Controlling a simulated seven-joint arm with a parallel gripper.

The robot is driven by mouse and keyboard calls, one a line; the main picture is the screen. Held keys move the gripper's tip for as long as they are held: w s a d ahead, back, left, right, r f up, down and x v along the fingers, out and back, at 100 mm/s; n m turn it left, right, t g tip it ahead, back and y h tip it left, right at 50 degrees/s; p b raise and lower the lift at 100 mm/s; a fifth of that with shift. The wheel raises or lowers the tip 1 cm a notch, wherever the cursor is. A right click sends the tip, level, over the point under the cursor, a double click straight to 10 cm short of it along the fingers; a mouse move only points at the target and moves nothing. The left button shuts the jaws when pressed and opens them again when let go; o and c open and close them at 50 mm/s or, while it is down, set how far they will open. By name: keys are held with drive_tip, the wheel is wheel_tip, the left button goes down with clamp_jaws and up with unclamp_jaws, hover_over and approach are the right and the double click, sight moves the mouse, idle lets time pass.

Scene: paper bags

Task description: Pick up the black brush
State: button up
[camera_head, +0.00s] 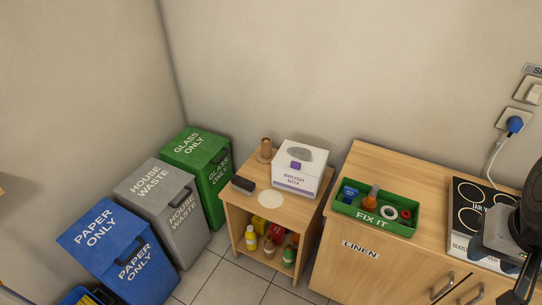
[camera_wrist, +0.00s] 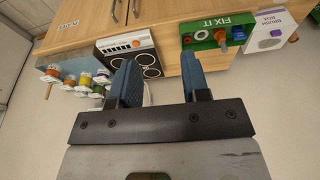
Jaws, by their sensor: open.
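A small dark block (camera_head: 242,184), which looks like the black brush, lies on top of the small wooden shelf unit at its left front edge. A white box (camera_head: 300,169) labelled "BRUSH BOX" stands to its right; it also shows at the right of the wrist view (camera_wrist: 270,34). My gripper (camera_wrist: 158,62) is open with two blue fingers and nothing between them. It is far from the dark block, which I cannot make out in the wrist view. Dark parts of my arm show at the right edge of the head view.
The shelf unit (camera_head: 230,213) also carries a wooden jar (camera_head: 265,150) and a pale round disc (camera_head: 270,199). Bottles stand inside it. A green "FIX IT" tray (camera_head: 347,209) and a hob (camera_head: 460,244) sit on the counter. Green, grey and blue bins (camera_head: 118,250) stand left.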

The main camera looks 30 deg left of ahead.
idle(0.3)
drive_tip(key=o, duration=0.7)
drive_tip(key=shift+c, duration=0.2)
